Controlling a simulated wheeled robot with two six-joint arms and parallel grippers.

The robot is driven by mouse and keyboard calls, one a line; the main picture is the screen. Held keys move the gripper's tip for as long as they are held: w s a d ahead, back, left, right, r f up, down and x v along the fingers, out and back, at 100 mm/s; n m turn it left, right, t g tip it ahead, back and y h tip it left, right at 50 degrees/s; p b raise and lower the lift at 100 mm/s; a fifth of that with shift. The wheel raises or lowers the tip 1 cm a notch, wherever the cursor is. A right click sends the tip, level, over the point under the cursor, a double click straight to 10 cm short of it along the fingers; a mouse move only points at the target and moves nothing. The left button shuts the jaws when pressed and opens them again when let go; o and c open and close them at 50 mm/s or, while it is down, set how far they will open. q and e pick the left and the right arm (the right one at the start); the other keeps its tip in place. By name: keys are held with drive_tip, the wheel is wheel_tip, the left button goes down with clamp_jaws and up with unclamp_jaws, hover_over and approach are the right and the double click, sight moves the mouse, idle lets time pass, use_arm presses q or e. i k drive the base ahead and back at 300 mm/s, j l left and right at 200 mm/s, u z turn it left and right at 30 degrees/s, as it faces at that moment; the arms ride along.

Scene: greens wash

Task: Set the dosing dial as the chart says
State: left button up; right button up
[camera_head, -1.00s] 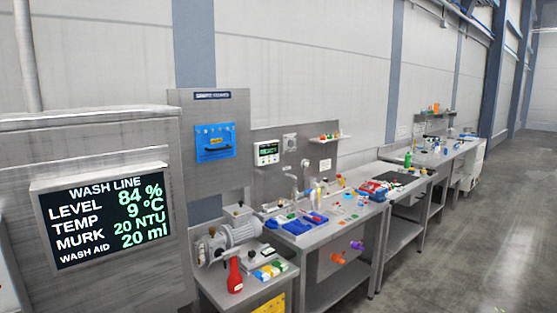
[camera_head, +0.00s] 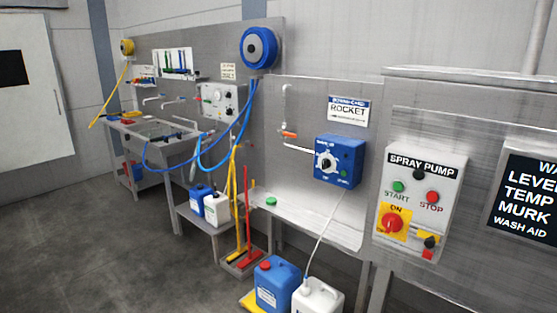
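A blue box (camera_head: 340,160) with a round white-marked dial (camera_head: 326,164) is fixed on the steel wall panel in the middle right; I take it for the dosing unit. The dial's setting is too small to read. A sign reading ROCKET (camera_head: 348,111) hangs just above the box. The wash line display (camera_head: 527,200) is cut off at the right edge; LEVEL, TEMP, MURK and WASH AID show, without their values. I cannot make out a dosing chart for certain. Neither gripper is in view.
A spray pump panel (camera_head: 418,205) with a red knob is right of the blue box. Blue and white canisters (camera_head: 277,284) stand low in front. A blue hose reel (camera_head: 258,47), brooms and a sink bench (camera_head: 150,135) are to the left. The floor at left is clear.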

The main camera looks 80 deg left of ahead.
sight(326, 162)
drive_tip(key=u, duration=2.35)
